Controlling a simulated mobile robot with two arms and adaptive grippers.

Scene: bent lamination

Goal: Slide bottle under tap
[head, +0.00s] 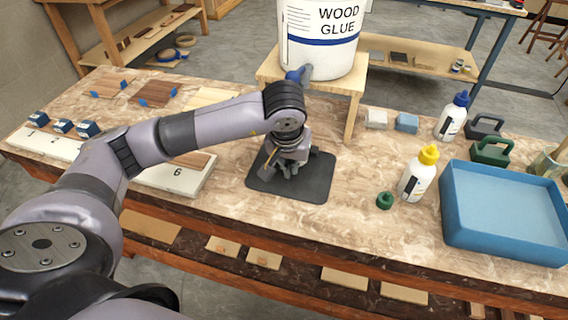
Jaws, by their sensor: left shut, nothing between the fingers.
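A large white tub (322,38) marked WOOD GLUE stands on a small wooden stand (350,92), with a blue-handled grey tap (302,73) low on its front. My left gripper (287,170) is shut and empty, pointing down over a dark mat (305,189) in front of the stand. My arm covers part of the space below the tap. A white bottle with a yellow cap (418,175) stands upright right of the mat. A second white bottle with a blue cap (452,117) stands farther back. I cannot tell which bottle is meant. My right gripper is not in view.
A blue tray (505,212) sits at the right, beside the yellow-capped bottle. A small green round piece (384,200) lies near that bottle. Wood strips and numbered boards (172,178) lie left.

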